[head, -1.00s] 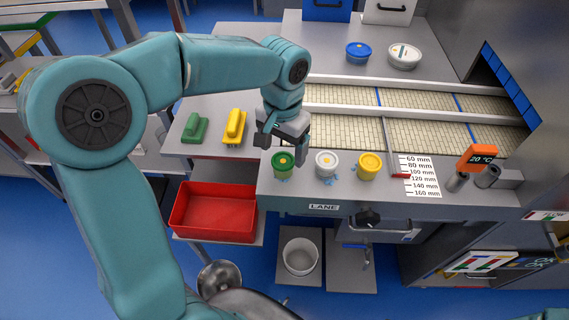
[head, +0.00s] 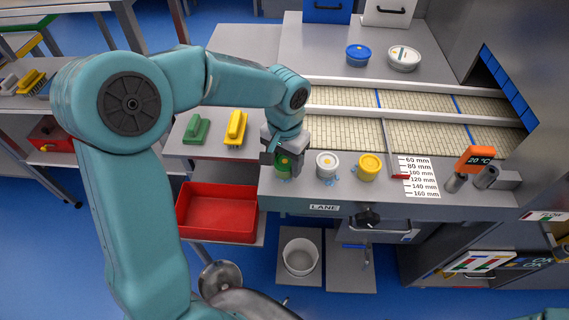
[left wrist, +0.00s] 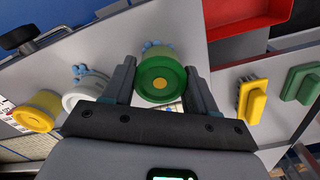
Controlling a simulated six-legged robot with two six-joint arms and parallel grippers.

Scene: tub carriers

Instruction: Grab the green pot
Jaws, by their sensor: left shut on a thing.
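The green pot (head: 284,166) has a yellow dot on its lid and stands on the grey lane counter, left of a white pot (head: 326,164) and a yellow pot (head: 369,167). My left gripper (head: 283,160) is over the green pot and shut on it, partly hiding it in the head view. In the left wrist view the green pot (left wrist: 161,80) sits between the two fingers of the left gripper (left wrist: 160,88). The white pot (left wrist: 85,92) and yellow pot (left wrist: 38,110) stand apart to the left there. My right gripper is not in view.
A green brush (head: 197,130) and a yellow brush (head: 236,128) lie left of the gripper. A red bin (head: 217,232) and a white bucket (head: 300,257) are below the counter. Blue and white tubs are at the back.

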